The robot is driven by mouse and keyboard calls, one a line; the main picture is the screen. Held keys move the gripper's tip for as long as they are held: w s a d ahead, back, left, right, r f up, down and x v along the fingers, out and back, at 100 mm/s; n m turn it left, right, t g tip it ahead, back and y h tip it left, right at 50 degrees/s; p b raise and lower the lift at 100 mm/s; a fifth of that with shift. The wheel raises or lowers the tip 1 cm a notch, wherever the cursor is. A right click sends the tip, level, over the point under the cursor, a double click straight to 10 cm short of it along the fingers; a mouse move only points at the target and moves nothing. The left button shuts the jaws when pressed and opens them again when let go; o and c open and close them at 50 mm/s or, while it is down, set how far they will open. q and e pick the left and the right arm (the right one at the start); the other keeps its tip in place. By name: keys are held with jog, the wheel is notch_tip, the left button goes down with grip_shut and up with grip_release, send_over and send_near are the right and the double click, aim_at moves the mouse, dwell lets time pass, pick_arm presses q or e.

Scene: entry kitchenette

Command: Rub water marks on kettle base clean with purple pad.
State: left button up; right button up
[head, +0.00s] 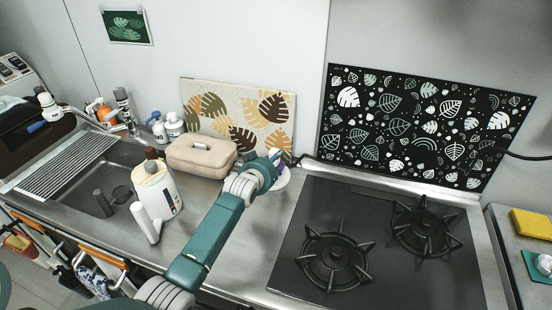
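The white kettle (158,190) stands upright on the steel counter beside the sink, off its base. The round white kettle base (284,181) lies on the counter left of the hob, partly covered by my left gripper. My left gripper (276,163) is over the base, near the wall. Its fingertips are mostly hidden behind its own wrist, so I cannot tell if they are shut. A small purple patch shows at the gripper, too little to tell whether it is the pad. Water marks cannot be made out. My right gripper is not in view.
A beige box (202,156) stands left of my gripper, before a leaf-pattern board (240,115). The black hob (375,250) is at right, the sink (100,185) at left. A yellow sponge (531,224) lies far right.

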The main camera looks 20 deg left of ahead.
pick_arm(q)
jog(key=shift+w+f, duration=0.15)
jog(key=shift+w+b, duration=0.1)
jog(key=shift+b, duration=0.25)
grip_shut()
jog(key=shift+w+d+f+b, duration=0.15)
jog(key=shift+w+b, duration=0.25)
jog(key=shift+w, duration=0.05)
jog(key=shift+s+p, duration=0.55)
jog(key=shift+p, duration=0.15)
jog(key=shift+s+p, duration=0.35)
jog(key=shift+s, duration=0.05)
jog(key=shift+w, duration=0.15)
